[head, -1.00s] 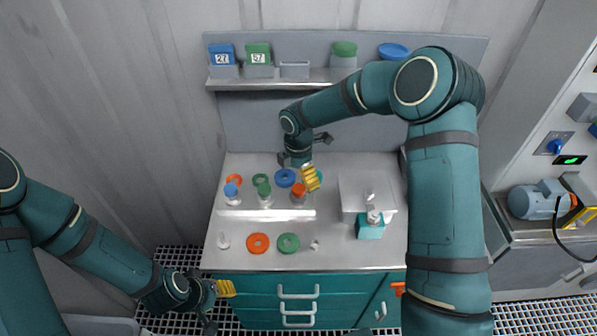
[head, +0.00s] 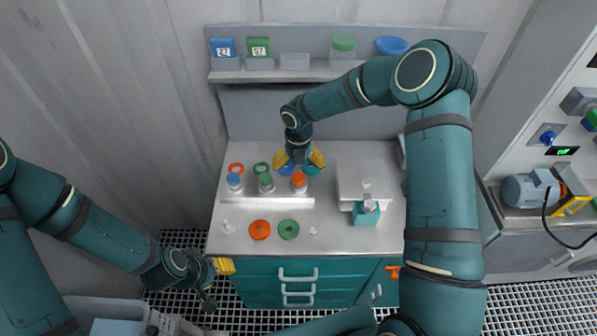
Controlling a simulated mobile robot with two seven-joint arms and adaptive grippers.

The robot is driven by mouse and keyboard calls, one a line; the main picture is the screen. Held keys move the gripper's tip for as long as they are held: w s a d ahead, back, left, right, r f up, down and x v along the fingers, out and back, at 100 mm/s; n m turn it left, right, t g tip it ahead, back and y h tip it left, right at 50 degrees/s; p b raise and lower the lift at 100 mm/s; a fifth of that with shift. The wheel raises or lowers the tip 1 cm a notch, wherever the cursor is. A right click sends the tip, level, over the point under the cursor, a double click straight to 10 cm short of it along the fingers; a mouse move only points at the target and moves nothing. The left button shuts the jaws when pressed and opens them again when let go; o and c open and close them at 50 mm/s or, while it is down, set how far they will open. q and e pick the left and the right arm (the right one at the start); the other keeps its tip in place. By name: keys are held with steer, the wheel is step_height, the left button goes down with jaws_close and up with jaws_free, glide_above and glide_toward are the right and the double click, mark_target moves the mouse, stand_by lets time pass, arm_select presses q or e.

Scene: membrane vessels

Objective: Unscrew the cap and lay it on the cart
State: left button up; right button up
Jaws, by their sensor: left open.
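Small vessels stand in a row in a white rack (head: 262,203) on the cart top (head: 330,241). They carry a blue cap (head: 233,179), a green cap (head: 265,178) and an orange cap (head: 299,178). Another clear vessel (head: 367,205) stands upright in a teal block (head: 364,219) to the right. My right gripper (head: 299,166) is open and empty, its yellow fingers spread above and behind the orange cap; touching cannot be told. My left gripper (head: 217,280) is open and empty, low at the cart's front left corner.
Orange and green rings (head: 260,230) (head: 289,229) lie in front of the rack, with more rings behind it. A white box (head: 362,178) stands right of the rack. A shelf (head: 300,76) with bins and lids is at the back. The cart's front strip is mostly clear.

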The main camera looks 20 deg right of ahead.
mark_target(299, 177)
steer(key=m+b, duration=0.2)
steer(key=m, duration=0.2)
steer(key=shift+f, duration=0.15)
steer(key=m+b, duration=0.2)
steer(key=m, duration=0.2)
steer(key=shift+m, duration=0.3)
steer(key=m+b, duration=0.2)
steer(key=m, duration=0.2)
steer(key=m+b, duration=0.1)
steer(key=m, duration=0.3)
steer(key=shift+b, duration=0.4)
steer(key=shift+f+b, duration=1.05)
steer(key=shift+f, duration=0.9)
jaws_close()
steer(key=shift+s, duration=0.1)
